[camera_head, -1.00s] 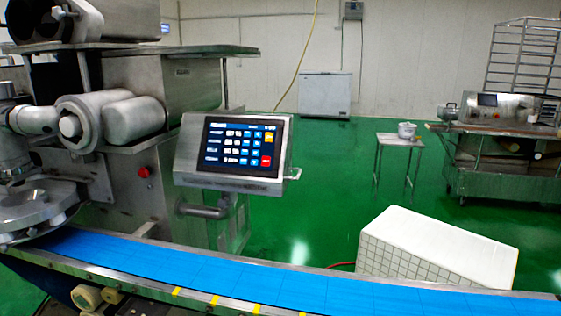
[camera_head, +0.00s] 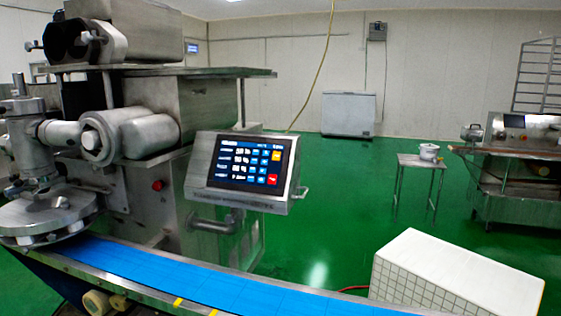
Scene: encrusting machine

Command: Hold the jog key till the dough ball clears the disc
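The encrusting machine (camera_head: 215,108) stands at the left. Its touch panel (camera_head: 250,162) faces me on a bracket, with rows of blue and white keys and a yellow and a red key at the right. The key labels are too small to read, so I cannot tell which is the jog key. The round disc (camera_head: 45,215) is at the lower left, under the metal forming head (camera_head: 42,150). I cannot make out a dough ball at the disc. Neither of my grippers is in view.
A blue conveyor belt (camera_head: 190,280) runs from the disc toward the lower right. A white tiled block (camera_head: 455,275) stands beyond it. A small table (camera_head: 421,162) with a pot (camera_head: 429,151), a white chest (camera_head: 348,113) and another machine (camera_head: 515,165) stand farther back. Green floor between is clear.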

